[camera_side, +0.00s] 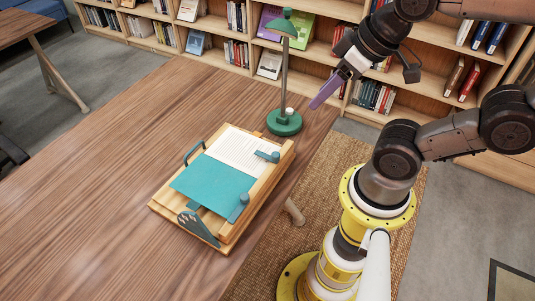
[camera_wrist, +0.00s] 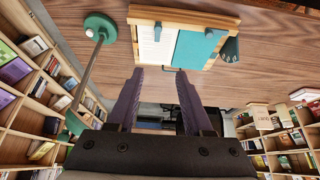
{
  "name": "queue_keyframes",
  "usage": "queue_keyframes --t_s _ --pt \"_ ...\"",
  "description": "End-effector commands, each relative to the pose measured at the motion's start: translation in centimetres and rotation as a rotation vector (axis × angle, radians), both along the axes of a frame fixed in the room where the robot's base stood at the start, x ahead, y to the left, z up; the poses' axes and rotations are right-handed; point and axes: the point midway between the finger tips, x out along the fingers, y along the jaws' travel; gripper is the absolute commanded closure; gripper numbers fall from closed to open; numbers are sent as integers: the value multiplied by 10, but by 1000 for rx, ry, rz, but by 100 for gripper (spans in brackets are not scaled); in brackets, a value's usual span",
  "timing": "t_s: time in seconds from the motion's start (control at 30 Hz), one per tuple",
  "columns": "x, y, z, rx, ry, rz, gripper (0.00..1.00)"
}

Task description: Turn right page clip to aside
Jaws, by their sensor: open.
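A wooden book stand (camera_side: 222,190) lies on the table, holding an open book with a white printed page (camera_side: 240,150) and a teal page (camera_side: 212,186). One blue-grey page clip (camera_side: 267,156) reaches over the white page's edge. Another clip (camera_side: 239,207) is at the teal page's lower right corner. Which one is the right clip is not certain. My gripper (camera_side: 313,105), with purple fingers, is up in the air, beyond and right of the stand, apart from it. In the wrist view my gripper (camera_wrist: 160,72) is open and empty, with the stand (camera_wrist: 186,15) above it.
A green desk lamp (camera_side: 284,122) stands on the table just beyond the stand, close to my gripper. A grey bracket (camera_side: 198,228) is at the stand's lower left edge. The wooden table (camera_side: 90,190) is clear to the left. Bookshelves (camera_side: 235,50) line the back.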

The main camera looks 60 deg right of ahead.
Motion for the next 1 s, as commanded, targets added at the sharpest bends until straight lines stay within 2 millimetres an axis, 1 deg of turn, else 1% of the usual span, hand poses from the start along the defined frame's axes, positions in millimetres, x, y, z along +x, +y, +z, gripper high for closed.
queue_keyframes --t_s 0.03,0.17,0.2,0.27,0.33,0.47,0.57,0.67,0.8,0.87,0.9,1.0 --pt "0 0 0 -5 0 10 60" --pt "1 -3 3 -59 -5 83 84" --pt "4 -5 7 -94 -14 120 91" --pt "12 -10 12 -157 -2 192 100" --pt "24 -13 13 -229 34 292 100" --pt "47 -12 10 -328 107 461 100" --pt "68 -8 3 -399 175 604 100" --pt "92 1 -9 -470 253 766 100" --pt "123 22 -37 -558 369 995 100" --pt "134 33 -52 -589 418 1088 100" --pt "140 40 -62 -608 451 1147 100" --pt "151 60 -91 -645 529 1273 100"
